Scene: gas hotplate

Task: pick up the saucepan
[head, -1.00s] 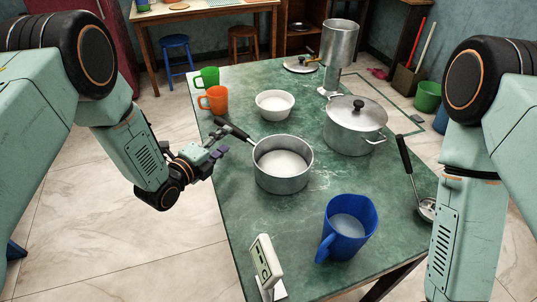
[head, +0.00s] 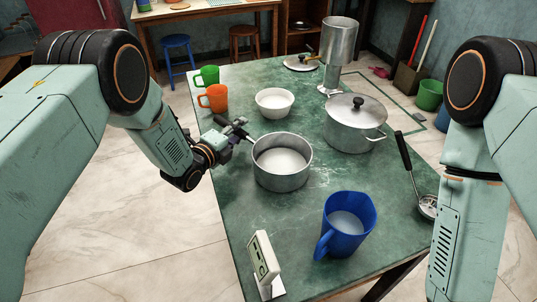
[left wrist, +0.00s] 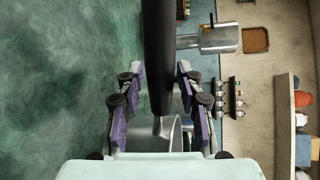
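The grey metal saucepan (head: 282,178) stands upright on the green table, and its black handle points to the back left. My left gripper (head: 236,132) is at the handle, on the table's left side. In the left wrist view the black handle (left wrist: 158,45) runs between the open, purple-padded fingers (left wrist: 160,88). The pads stand on both sides of the handle and do not look closed on it. Part of the pan's metal wall shows below the handle, behind the gripper. My right gripper is out of view; only the right arm shows.
On the green table (head: 230,215) a white bowl (head: 275,108), an orange mug (head: 213,100) and a green mug stand behind the saucepan. A lidded pot (head: 355,135) is to its right. A blue jug (head: 345,238) and a small display device (head: 264,258) are in front.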

